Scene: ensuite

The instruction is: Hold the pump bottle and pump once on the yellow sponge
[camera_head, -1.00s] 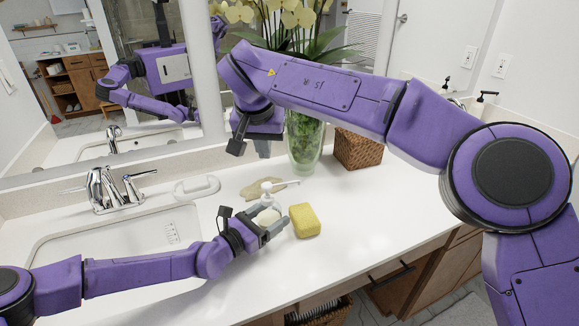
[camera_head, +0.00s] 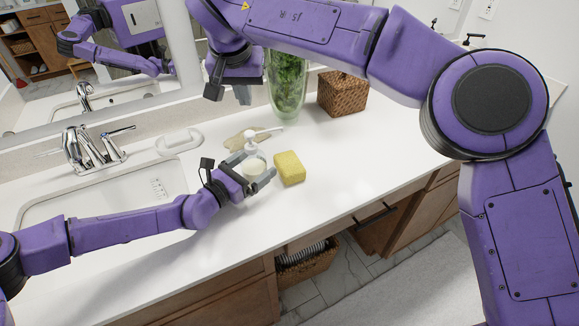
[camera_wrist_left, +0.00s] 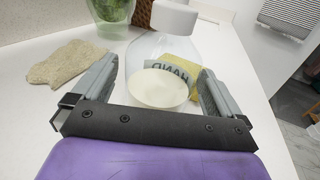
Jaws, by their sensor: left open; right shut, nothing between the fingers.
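The pump bottle (camera_head: 253,165) is clear with a white pump head, and stands upright on the counter. My left gripper (camera_head: 258,178) is open, with its fingers around the lower part of the bottle. In the left wrist view the bottle (camera_wrist_left: 160,85) is between the two open fingers of the left gripper (camera_wrist_left: 158,92), with visible gaps beside it. The yellow sponge (camera_head: 289,168) lies just right of the bottle; it also shows behind the bottle in the left wrist view (camera_wrist_left: 206,68). My right gripper (camera_head: 243,95) is high near the vase, shut and empty, its fingertips partly hidden.
A beige cloth (camera_head: 236,141) lies behind the bottle. A glass vase (camera_head: 287,95) and a wicker box (camera_head: 342,92) stand at the back. The sink (camera_head: 110,190) and faucet (camera_head: 90,150) are left. The counter right of the sponge is clear.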

